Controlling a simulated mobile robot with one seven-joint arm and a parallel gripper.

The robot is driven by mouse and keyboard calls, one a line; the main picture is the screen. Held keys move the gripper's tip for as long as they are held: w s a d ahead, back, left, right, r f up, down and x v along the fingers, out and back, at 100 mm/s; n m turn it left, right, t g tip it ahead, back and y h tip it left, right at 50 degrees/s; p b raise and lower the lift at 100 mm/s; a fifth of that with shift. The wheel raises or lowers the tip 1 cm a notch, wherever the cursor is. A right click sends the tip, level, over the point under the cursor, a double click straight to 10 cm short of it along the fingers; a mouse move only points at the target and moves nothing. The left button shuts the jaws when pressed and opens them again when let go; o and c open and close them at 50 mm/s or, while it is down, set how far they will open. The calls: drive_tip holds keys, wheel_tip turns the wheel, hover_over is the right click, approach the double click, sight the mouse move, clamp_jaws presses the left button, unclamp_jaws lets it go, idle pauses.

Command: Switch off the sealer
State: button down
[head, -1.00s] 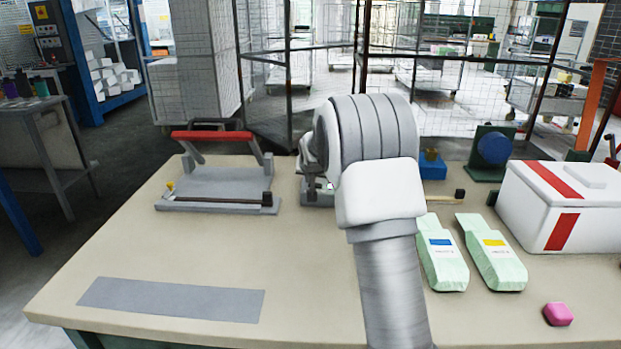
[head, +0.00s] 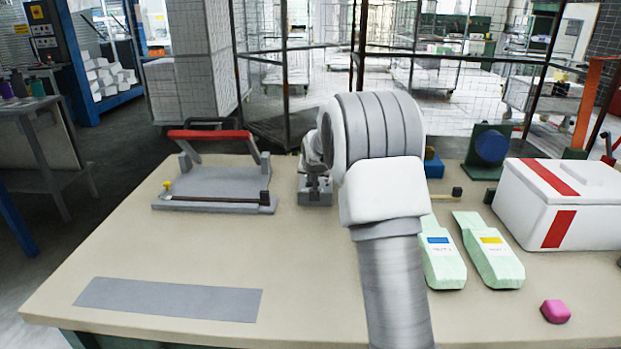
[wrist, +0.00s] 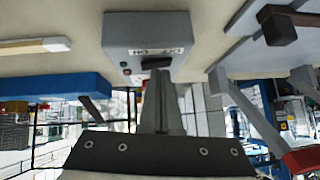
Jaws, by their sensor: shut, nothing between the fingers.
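A grey box (wrist: 148,38) with a label, small round spots and a dark switch lever (wrist: 157,62) is in the upper middle of the wrist view. The label is too small to read surely. My gripper (wrist: 160,82) is shut and empty, its fingertips close to the lever; I cannot tell whether they touch it. In the head view the grey box (head: 316,192) is partly hidden by my arm, and my fingers are hidden too. A grey press with a red handle (head: 208,134) stands left of it. I cannot tell whether the box belongs to the press.
A blue block (head: 433,165), a short stick (head: 445,194), two pale green packs (head: 441,258) (head: 490,250), a white box with red stripes (head: 560,205) and a pink block (head: 555,311) lie to the right. A grey strip (head: 168,299) lies front left. The table's middle is clear.

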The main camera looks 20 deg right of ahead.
drive_tip(key=r+p, duration=0.2)
drive_tip(key=r, duration=0.1)
drive_tip(key=r+p, duration=0.1)
drive_tip(key=r, duration=0.1)
drive_tip(key=shift+w+a+r, duration=0.1)
drive_tip(key=shift+a, duration=0.2)
drive_tip(key=a+v, duration=0.2)
drive_tip(key=v, duration=0.7)
drive_tip(key=shift+f, duration=0.25)
drive_tip(key=s+a+r+n+p, duration=0.1)
drive_tip(key=s+a+r+p, duration=0.15)
drive_tip(key=s+r, duration=0.55)
drive_tip(key=s+a+n+g+y+p, duration=0.1)
drive_tip(key=s+a+n+p, duration=0.1)
drive_tip(key=s, duration=1.3)
drive_tip(key=s+a+r+n+g+y+p, duration=0.1)
drive_tip(key=s+a+p, duration=0.3)
drive_tip(key=s, duration=1.2)
drive_tip(key=a+n+g, duration=0.1)
drive_tip(key=a, duration=0.1)
drive_tip(key=shift+s+a+r, duration=0.2)
drive_tip(key=shift+s+a, duration=0.1)
drive_tip(key=c, duration=1.5)
unclamp_jaws()
drive_tip(key=shift+c, duration=0.2)
